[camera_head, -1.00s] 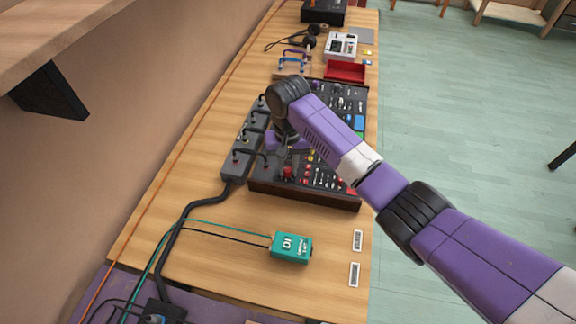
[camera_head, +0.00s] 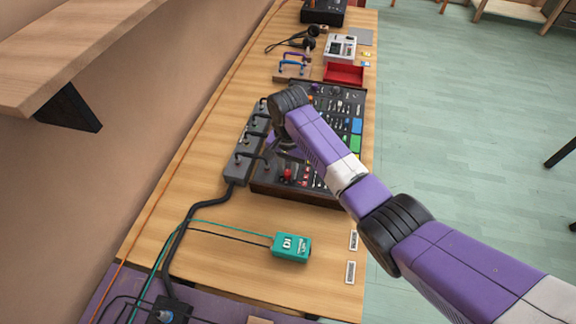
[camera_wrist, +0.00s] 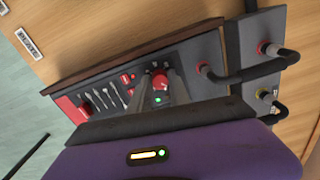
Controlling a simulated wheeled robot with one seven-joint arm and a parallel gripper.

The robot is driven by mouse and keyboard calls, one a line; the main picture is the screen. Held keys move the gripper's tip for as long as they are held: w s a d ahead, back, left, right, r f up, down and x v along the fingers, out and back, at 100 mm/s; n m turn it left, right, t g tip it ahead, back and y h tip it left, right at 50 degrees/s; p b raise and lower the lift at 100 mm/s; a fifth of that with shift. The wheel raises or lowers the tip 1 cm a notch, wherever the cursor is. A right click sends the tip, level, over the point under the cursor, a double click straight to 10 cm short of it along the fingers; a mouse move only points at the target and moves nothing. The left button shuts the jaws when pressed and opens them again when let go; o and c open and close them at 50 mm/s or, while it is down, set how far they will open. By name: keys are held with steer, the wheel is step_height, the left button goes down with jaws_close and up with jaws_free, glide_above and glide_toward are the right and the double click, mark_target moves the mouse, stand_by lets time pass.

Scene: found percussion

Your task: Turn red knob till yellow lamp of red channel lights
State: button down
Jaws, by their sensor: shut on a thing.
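The red knob (camera_wrist: 161,81) sits near the corner of the dark mixing panel, between my two fingers in the wrist view. It also shows as a red spot in the head view (camera_head: 287,174). My gripper (camera_wrist: 162,84) is shut on it, a grey finger on each side. A small green light (camera_wrist: 158,99) glows on the panel just beside the knob. I cannot make out a lit yellow lamp there. The mixing panel (camera_head: 264,190) is partly hidden by my arm in the head view, and by my gripper housing in the wrist view.
A grey connector box (camera_head: 237,168) with black cables stands along the panel's left side. A teal DI box (camera_head: 291,247) lies in front. A red tray (camera_head: 343,75) stands behind.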

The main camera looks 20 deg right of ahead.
mark_target(288, 172)
steer(key=shift+m, duration=0.6)
steer(key=c, duration=1.2)
jaws_free()
steer(key=shift+c, duration=0.2)
steer(key=shift+r, duration=0.1)
step_height(288, 172, up, 8)
steer(key=shift+f, duration=0.15)
